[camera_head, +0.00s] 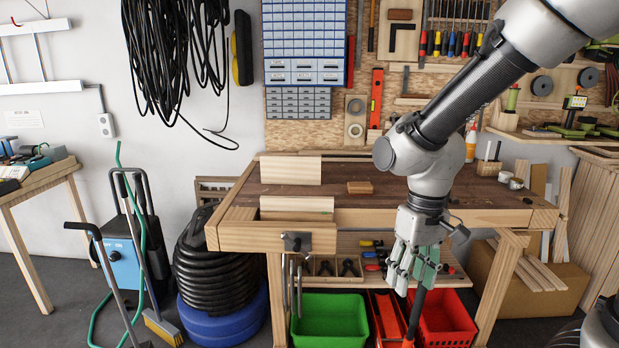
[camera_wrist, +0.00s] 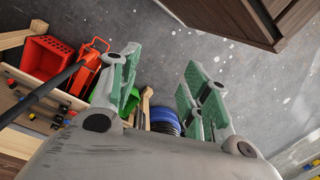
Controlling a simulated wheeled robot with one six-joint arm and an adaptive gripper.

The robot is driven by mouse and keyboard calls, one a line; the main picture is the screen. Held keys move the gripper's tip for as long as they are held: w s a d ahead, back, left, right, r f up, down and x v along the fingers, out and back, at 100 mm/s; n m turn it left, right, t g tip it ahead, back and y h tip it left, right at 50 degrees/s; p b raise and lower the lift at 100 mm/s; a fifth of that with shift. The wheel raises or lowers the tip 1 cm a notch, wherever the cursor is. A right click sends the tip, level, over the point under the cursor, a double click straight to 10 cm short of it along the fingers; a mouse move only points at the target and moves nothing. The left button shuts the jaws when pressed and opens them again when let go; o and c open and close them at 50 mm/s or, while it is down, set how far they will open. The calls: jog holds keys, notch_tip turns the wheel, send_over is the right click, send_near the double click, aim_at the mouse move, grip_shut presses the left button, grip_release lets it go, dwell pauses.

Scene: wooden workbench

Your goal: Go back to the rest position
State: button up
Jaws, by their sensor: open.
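My gripper (camera_head: 418,262) hangs from my arm in front of the workbench (camera_head: 460,216), pointing down near its front edge, right of the middle. In the wrist view my gripper (camera_wrist: 160,92) has its green-padded fingers spread apart with nothing between them. Between the fingers the grey floor shows, with part of a blue round container (camera_wrist: 165,118) beyond.
A small wooden block (camera_head: 360,187) lies on the bench top, with pale boards (camera_head: 291,170) to its left. A vise (camera_head: 297,241) sits at the front left. Below stand a green bin (camera_head: 330,322) and a red bin (camera_head: 447,320). A cardboard box (camera_head: 520,292) stands at right.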

jog(key=s+d+r+m+t, duration=0.2)
jog(key=s+d+r, duration=0.2)
jog(key=d+r, duration=0.2)
jog(key=s+d+r+m+t, duration=0.2)
jog(key=d+r, duration=0.5)
jog(key=d, duration=0.4)
jog(key=shift+s+r+t+h, duration=0.2)
jog(key=shift+s+t+h, duration=0.1)
jog(key=shift+s+t, duration=0.55)
